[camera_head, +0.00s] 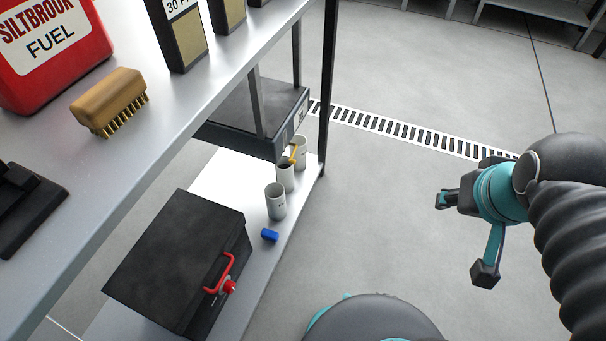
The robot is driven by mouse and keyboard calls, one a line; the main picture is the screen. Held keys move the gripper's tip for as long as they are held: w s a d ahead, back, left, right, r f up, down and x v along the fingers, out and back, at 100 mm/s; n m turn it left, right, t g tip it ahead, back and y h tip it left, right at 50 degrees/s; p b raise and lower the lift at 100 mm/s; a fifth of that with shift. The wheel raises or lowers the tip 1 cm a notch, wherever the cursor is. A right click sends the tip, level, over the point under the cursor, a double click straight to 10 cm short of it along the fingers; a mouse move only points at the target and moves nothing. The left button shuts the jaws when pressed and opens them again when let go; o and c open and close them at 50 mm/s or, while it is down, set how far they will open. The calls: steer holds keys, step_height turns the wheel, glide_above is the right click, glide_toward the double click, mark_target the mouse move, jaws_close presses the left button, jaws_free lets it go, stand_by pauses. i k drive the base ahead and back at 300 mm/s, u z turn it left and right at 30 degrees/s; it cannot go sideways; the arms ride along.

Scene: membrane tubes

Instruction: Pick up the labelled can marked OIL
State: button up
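A red can (78,75) stands at the upper left on the grey shelf top, partly cut off by the picture's edge. Its white label reads SILTBROOK FUEL. I see no label reading OIL in this view. My gripper (464,236) is at the right, over the open floor and well apart from the shelf. Its two fingers are spread wide with nothing between them.
The shelf top (165,112) also bears a wooden brush (110,97), a black object (25,205) and dark boxes (182,35). The lower shelf (222,170) holds a black case (175,262), cups (275,203) and a blue block (270,235). Floor (400,240) is clear; a drain grate (400,131) crosses it.

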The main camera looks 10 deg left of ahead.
mark_target(285, 175)
steer(key=k, duration=0.65)
steer(key=u, duration=0.9)
steer(key=i, duration=0.5)
steer(key=z, duration=0.05)
